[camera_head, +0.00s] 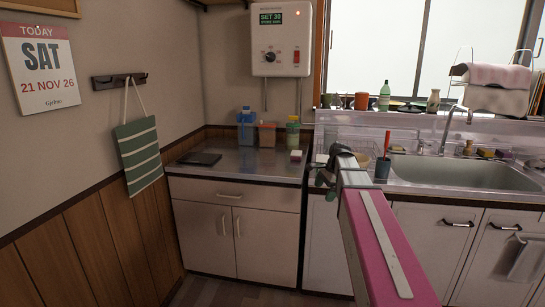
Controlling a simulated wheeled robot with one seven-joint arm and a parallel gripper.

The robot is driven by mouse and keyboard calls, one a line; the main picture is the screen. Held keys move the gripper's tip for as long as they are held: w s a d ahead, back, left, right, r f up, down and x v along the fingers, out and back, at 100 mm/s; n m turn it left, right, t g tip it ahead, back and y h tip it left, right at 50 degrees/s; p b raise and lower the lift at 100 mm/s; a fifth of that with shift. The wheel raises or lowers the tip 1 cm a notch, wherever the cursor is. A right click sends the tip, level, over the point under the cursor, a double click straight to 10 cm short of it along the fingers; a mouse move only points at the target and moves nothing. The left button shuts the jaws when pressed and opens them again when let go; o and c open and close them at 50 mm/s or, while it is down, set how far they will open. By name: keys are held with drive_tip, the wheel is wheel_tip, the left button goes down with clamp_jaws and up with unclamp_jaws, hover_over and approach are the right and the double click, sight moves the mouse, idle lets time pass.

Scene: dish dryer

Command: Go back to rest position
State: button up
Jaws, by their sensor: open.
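My pink arm reaches in from the lower right, with my dark gripper (327,172) at its far end. The gripper is in front of the counter edge, by the gap between the left cabinet and the sink unit. It is seen from behind and small, its jaws are open, and I see nothing held in it. Behind it, a wire dish rack (352,137) stands left of the sink, partly hidden by the gripper and arm.
A dark cup (383,168) with a brush stands close right of my gripper, beside the sink (465,174). The left counter (245,168) holds several bottles and a dark flat object (199,159). Cabinets (235,235) stand below. Open floor shows at the lower left.

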drive_tip(key=s+a+f+n+h, duration=0.2)
drive_tip(key=s+f+n+h, duration=0.1)
drive_tip(key=s+f+n, duration=1.1)
drive_tip(key=s+f, duration=0.5)
drive_tip(key=f, duration=0.3)
drive_tip(key=shift+s+a+f, duration=0.25)
drive_tip(key=shift+s, duration=0.15)
